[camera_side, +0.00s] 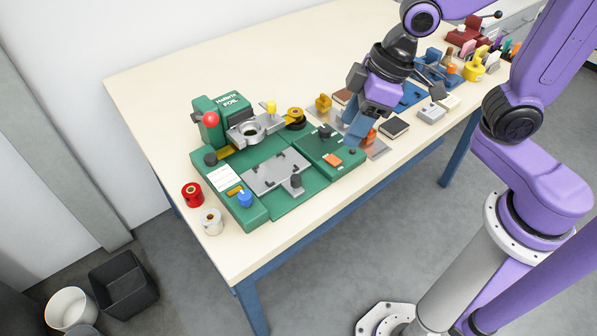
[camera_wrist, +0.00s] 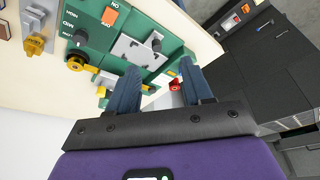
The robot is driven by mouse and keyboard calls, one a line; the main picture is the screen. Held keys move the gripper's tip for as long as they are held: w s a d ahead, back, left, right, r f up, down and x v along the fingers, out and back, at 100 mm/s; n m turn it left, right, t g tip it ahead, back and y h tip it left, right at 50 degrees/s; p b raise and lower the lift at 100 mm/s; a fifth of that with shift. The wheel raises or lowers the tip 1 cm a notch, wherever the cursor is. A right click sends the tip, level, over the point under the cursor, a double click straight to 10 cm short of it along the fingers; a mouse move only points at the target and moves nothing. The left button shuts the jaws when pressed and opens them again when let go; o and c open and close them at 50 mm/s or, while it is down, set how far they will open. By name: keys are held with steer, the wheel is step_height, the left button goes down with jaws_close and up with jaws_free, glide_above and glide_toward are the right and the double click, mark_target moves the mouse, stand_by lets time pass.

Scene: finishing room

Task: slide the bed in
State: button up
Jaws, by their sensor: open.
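The green foil machine (camera_side: 225,178) stands on the table; "FOIL" is written on its upright head (camera_side: 228,104). Its bed, a flat grey plate (camera_side: 268,170) with small dark clips, lies on the green base in front of the head, out from under it. A dark knob (camera_side: 296,181) stands at the plate's front edge. The wrist view also shows the plate (camera_wrist: 133,52) and knob (camera_wrist: 156,41). My gripper (camera_side: 357,130) is open and empty, with blue fingers, above the right end of the machine, apart from the knob. Its fingers (camera_wrist: 158,88) also show in the wrist view.
A red lever ball (camera_side: 211,119) is on the head. An orange switch (camera_side: 332,160) is on the machine's right panel. Red (camera_side: 192,195) and silver (camera_side: 211,221) rolls stand at left. A dark block (camera_side: 395,128) and a blue tray (camera_side: 412,95) lie at right.

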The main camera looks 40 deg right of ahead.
mark_target(296, 177)
steer(key=shift+m+t, duration=0.3)
steer(key=shift+t, duration=0.1)
steer(key=shift+w+a+r+x, duration=0.2)
steer(key=shift+w+a+x, duration=0.15)
steer(key=shift+x, duration=2.7)
steer(key=shift+w+a+r+x, duration=0.2)
steer(key=shift+w+x, duration=0.3)
steer(key=shift+x, duration=2.6)
steer(key=shift+w+a+r+x, duration=0.2)
steer(key=shift+w+a+x, duration=0.15)
steer(key=shift+x, duration=2.7)
steer(key=shift+c, duration=0.3)
jaws_close()
